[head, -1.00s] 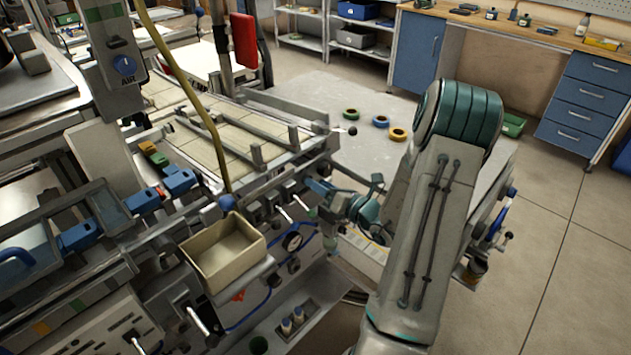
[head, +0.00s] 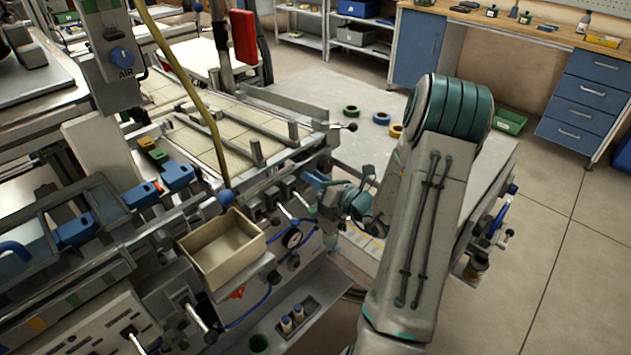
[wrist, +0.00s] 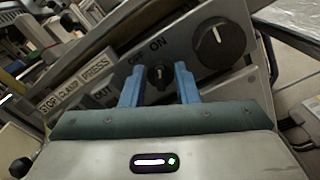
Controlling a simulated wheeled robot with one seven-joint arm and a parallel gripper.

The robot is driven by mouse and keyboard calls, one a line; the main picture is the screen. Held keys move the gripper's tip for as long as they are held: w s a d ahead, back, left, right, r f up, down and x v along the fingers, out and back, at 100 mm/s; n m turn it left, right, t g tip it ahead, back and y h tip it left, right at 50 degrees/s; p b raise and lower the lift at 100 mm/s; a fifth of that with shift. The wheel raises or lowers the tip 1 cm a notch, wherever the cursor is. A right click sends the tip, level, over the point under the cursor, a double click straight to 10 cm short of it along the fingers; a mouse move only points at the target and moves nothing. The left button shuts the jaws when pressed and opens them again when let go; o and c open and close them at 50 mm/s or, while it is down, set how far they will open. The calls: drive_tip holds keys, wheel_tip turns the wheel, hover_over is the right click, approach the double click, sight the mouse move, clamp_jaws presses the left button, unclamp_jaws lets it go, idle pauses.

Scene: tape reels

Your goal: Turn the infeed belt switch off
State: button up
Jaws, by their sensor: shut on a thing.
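A small dark rotary switch (wrist: 159,76) on a grey panel (wrist: 207,73) shows in the wrist view, with OFF and ON printed above it. My gripper (wrist: 160,78) has its blue fingers on either side of this knob and is shut on it. Which label the knob points to is hard to tell. In the head view my gripper (head: 316,183) is at the machine's front face, left of my arm. The switch itself is too small to make out there.
A larger black knob (wrist: 212,44) is right of the switch, with PRESS, CLAMP and other labels to the left. A beige bin (head: 222,252) stands left of my gripper. Green (head: 350,111), blue (head: 381,118) and yellow (head: 395,131) reels lie on a grey table (head: 312,88).

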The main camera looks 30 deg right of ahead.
drive_tip(key=shift+a+n+b, duration=0.1)
drive_tip(key=shift+n+b, duration=1.1)
drive_tip(key=shift+n, duration=0.5)
drive_tip(key=o, duration=1)
drive_tip(key=shift+s, duration=0.1)
drive_tip(key=shift+c, duration=0.2)
drive_tip(key=v, duration=1.4)
drive_tip(key=shift+b, duration=0.35)
drive_tip(key=shift+r, duration=0.1)
